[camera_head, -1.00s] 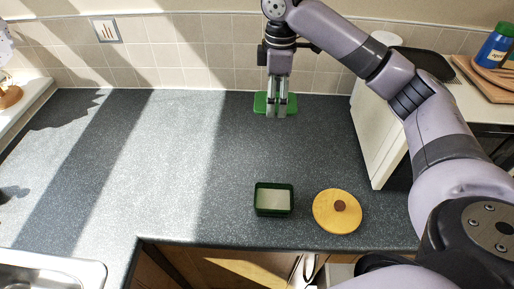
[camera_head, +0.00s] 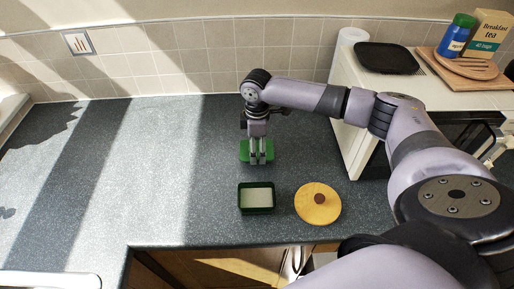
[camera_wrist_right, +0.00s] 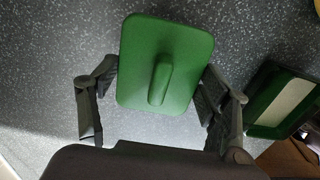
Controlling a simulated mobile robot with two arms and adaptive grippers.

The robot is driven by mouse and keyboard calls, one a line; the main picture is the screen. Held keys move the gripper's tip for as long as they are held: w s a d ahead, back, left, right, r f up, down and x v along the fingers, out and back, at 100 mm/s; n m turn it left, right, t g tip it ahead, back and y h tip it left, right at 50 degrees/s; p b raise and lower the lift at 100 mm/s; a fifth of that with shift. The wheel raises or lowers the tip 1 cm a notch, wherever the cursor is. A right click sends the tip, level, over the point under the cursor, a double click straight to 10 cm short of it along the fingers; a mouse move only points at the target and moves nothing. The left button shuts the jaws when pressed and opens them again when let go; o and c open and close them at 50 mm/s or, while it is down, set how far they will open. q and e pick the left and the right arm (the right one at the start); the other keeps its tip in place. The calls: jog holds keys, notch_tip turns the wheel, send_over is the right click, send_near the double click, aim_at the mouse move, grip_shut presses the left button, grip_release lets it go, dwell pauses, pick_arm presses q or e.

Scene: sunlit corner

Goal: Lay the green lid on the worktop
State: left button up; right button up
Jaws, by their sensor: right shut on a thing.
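The green lid (camera_head: 244,151) is a flat rounded rectangle with a raised bar handle. It is in my right gripper (camera_head: 260,160), behind the box in the head view. In the right wrist view, the lid (camera_wrist_right: 190,60) lies between the two dark fingers (camera_wrist_right: 155,110), and its face with the handle is turned to the camera. Whether its underside touches the dark speckled worktop (camera_head: 170,180), I cannot tell. The open dark green box (camera_head: 256,211), with a pale inside, stands just in front of the lid. My left gripper is out of view.
A round yellow wooden lid (camera_head: 307,211) with a brown knob lies right of the green box. A white appliance (camera_head: 352,135) stands farther right, with a black tray (camera_head: 386,57) on top. The worktop to the left is clear. The tiled wall (camera_head: 200,65) bounds the back.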

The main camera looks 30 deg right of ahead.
jog(key=shift+f, duration=0.95)
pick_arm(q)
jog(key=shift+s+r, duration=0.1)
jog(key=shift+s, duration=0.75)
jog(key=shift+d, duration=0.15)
pick_arm(e)
jog(key=shift+f, duration=0.1)
jog(key=o, duration=1)
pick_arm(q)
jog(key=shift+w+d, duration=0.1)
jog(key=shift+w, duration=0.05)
pick_arm(e)
notch_tip(320, 180, up, 11)
jog(key=b, duration=0.2)
jog(key=shift+b, duration=0.3)
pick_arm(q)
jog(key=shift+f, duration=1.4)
pick_arm(e)
jog(key=shift+r, duration=0.65)
